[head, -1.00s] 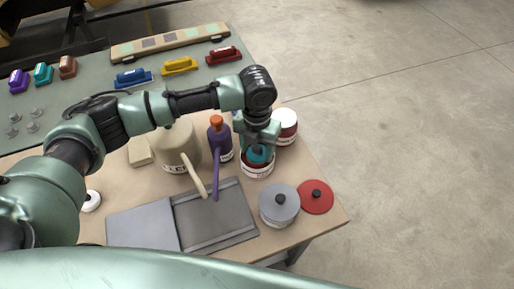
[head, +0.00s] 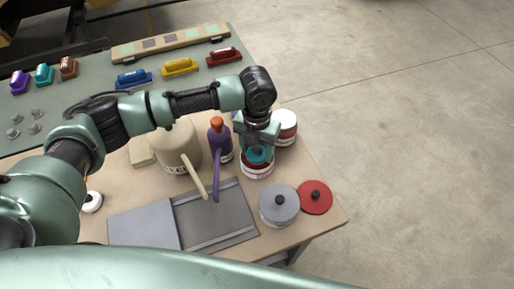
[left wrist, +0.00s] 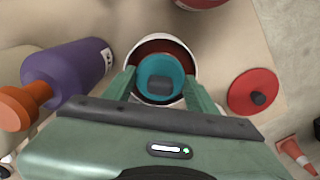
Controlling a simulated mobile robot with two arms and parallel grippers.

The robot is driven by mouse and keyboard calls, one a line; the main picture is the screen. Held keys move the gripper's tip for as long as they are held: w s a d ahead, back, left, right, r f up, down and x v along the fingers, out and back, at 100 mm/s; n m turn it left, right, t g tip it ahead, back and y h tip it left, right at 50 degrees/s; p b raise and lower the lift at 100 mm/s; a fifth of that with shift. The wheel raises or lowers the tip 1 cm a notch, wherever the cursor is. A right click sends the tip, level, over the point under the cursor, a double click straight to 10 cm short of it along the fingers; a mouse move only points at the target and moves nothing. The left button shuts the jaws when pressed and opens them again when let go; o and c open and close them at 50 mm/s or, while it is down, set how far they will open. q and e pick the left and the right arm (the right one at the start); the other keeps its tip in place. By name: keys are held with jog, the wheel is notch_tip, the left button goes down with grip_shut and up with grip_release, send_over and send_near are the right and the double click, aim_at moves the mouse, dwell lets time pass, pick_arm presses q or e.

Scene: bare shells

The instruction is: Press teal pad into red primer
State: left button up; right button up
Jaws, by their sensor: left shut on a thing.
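My left gripper (head: 256,143) is shut on the teal pad (head: 259,157), a round disc with a dark grip. It holds the pad at the mouth of an open white can of red primer (head: 257,171). In the left wrist view the fingers (left wrist: 159,80) stand on either side of the grip, and the teal pad (left wrist: 179,72) lies within the rim of the primer can (left wrist: 164,38). Dark red shows around the pad. I cannot tell how deep the pad sits in the paint. My right gripper is not in view.
A purple bottle (head: 218,143) and beige jug (head: 178,152) stand left of the can. A white-and-red can (head: 286,126) is behind it. A grey lidded can (head: 279,208), red lid (head: 316,199) and grey tray (head: 216,218) are in front.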

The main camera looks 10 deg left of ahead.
aim_at(257, 148)
pick_arm(q)
jog(key=shift+r+p, duration=2.85)
jog(key=shift+r, duration=0.35)
jog(key=shift+f, duration=0.1)
